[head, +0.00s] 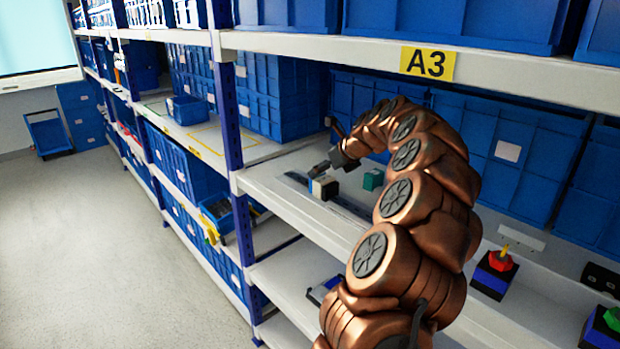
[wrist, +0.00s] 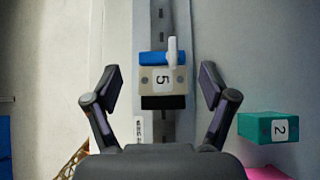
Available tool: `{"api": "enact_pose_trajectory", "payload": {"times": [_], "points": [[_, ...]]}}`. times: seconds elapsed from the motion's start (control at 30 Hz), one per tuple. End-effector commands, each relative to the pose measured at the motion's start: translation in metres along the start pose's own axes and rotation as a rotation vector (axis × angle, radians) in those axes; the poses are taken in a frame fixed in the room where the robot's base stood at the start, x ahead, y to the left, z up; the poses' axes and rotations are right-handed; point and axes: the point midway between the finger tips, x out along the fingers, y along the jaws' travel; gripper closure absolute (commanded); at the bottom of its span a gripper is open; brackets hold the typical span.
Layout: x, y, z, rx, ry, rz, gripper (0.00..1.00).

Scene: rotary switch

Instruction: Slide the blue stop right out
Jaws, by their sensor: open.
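A blue stop (wrist: 152,58) sits across a grey slotted rail (wrist: 162,20) in the wrist view. A small white upright piece (wrist: 172,50) stands at its right end. Directly below the stop is a beige block (wrist: 148,80) marked 5, with a black part (wrist: 163,102) under it. My gripper (wrist: 158,74) is open, with one finger on each side of the beige block and a clear gap on both sides. In the head view my gripper (head: 333,168) hangs by the beige block (head: 326,189) on the shelf. The blue stop is too small to make out clearly there.
A teal block (wrist: 262,127) marked 2 stands right of the rail; it also shows in the head view (head: 373,180). Part of a pink thing (wrist: 265,172) lies below it. Blue bins (head: 505,150) line the shelf's back. A red knob (head: 500,262) stands further right.

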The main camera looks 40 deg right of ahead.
Motion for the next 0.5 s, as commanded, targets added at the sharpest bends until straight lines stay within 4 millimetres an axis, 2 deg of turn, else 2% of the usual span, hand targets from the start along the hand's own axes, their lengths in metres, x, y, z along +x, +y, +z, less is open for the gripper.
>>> {"api": "enact_pose_trajectory", "payload": {"times": [0.5], "points": [[0.062,-0.004,-0.002,0.007,0.003,-0.003,0.17]]}}
